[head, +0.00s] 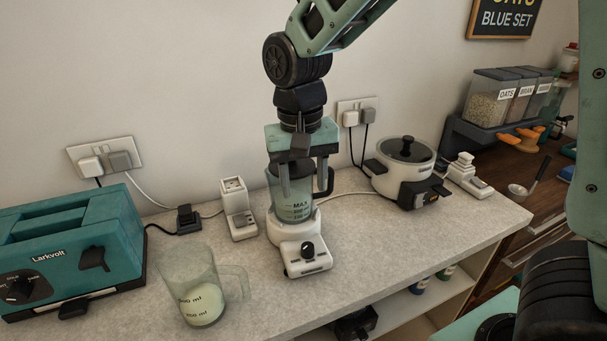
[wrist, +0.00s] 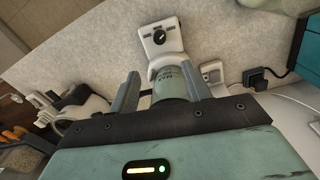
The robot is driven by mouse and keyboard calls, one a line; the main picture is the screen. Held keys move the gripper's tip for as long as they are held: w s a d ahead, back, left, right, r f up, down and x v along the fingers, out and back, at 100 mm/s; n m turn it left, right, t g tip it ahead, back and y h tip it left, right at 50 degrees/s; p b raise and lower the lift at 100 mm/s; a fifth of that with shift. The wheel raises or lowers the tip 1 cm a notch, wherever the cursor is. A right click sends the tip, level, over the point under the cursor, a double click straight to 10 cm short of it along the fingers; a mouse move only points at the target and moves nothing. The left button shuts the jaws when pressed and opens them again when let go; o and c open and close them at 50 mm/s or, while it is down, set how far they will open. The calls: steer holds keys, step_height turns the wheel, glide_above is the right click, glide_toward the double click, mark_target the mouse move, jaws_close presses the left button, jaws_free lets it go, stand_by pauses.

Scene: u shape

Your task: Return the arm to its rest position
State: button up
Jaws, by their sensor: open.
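My gripper (head: 303,179) points down over the blender (head: 305,258) on the counter, its two fingers apart at the blender's jar (head: 291,211). In the head view the fingers overlap the upper part of the jar. In the wrist view my gripper (wrist: 156,88) is open, with the jar (wrist: 172,84) showing between and beyond the fingertips and the base dial (wrist: 160,37) farther out. I cannot tell whether a finger touches the jar. My arm rises from the gripper to the top of the head view.
A clear measuring jug (head: 199,290) and a teal toaster (head: 75,250) stand left. A small white device (head: 238,209) stands close left of the blender. A white cooker (head: 402,172) stands right. Wall sockets (head: 105,157) with cables are behind. Free air lies above the counter (head: 380,245).

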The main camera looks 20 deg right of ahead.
steer(key=shift+r, duration=0.7)
steer(key=s+a+f+n, duration=0.1)
steer(key=s+n, duration=0.2)
steer(key=s, duration=0.3)
steer(key=s+a+f+n, duration=0.1)
steer(key=s+a+n, duration=0.1)
steer(key=s, duration=0.5)
steer(key=s+a+f+n+y, duration=0.1)
steer(key=s+a+f+n, duration=0.1)
steer(key=s+n, duration=0.2)
steer(key=s, duration=0.3)
steer(key=shift+s+a+n, duration=0.2)
steer(key=shift+a+n, duration=0.05)
steer(key=shift+n, duration=0.15)
